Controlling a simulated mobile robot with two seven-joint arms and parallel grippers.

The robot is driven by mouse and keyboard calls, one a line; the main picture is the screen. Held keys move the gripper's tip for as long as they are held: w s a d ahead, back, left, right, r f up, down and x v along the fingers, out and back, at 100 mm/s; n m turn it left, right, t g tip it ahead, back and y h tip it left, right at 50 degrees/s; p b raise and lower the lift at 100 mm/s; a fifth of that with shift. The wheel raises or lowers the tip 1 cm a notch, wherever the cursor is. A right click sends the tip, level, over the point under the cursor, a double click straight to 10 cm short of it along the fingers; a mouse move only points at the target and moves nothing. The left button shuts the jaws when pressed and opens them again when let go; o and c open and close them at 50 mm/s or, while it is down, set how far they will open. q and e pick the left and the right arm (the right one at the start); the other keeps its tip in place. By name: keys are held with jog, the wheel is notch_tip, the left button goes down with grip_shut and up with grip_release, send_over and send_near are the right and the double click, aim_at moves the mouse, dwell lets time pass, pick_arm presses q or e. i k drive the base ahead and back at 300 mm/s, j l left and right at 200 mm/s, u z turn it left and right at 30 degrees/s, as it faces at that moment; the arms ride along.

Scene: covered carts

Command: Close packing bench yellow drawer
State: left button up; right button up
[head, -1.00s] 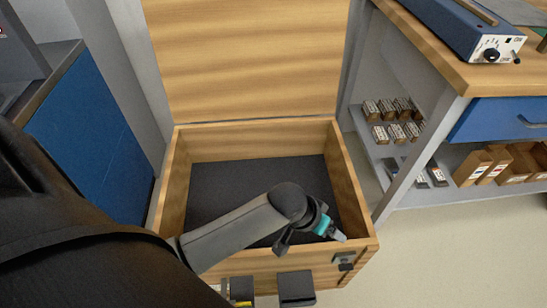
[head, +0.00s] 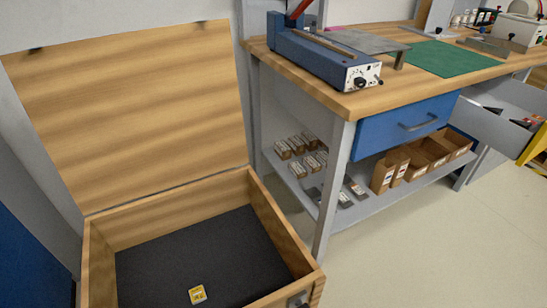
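The packing bench (head: 345,95) has a wooden top and grey legs and stands at the right. The yellow drawer (head: 534,146) is at the right edge of the head view, pulled well out under the benchtop. Its grey side faces me, a few dark items lie inside, and its yellow front is partly cut off by the picture edge. A blue drawer (head: 400,126) with a grey handle is shut to its left. Neither of my grippers shows in the head view.
A wooden chest (head: 283,238) with its lid up stands at the near left, a small yellow item (head: 197,294) on its dark floor. A blue machine (head: 325,55) sits on the benchtop. The floor (head: 430,250) at the right is clear.

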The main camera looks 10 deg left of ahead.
aim_at(519, 100)
jog(key=k+z, duration=0.1)
jog(key=z, duration=0.2)
jog(key=k+z, duration=0.15)
jog(key=z, duration=0.2)
jog(key=i+z, duration=0.15)
jog(key=z, duration=0.2)
jog(key=i+j+z, duration=0.1)
jog(key=z, duration=0.2)
jog(key=l+u, duration=0.1)
jog(key=l, duration=0.25)
jog(key=i, duration=0.05)
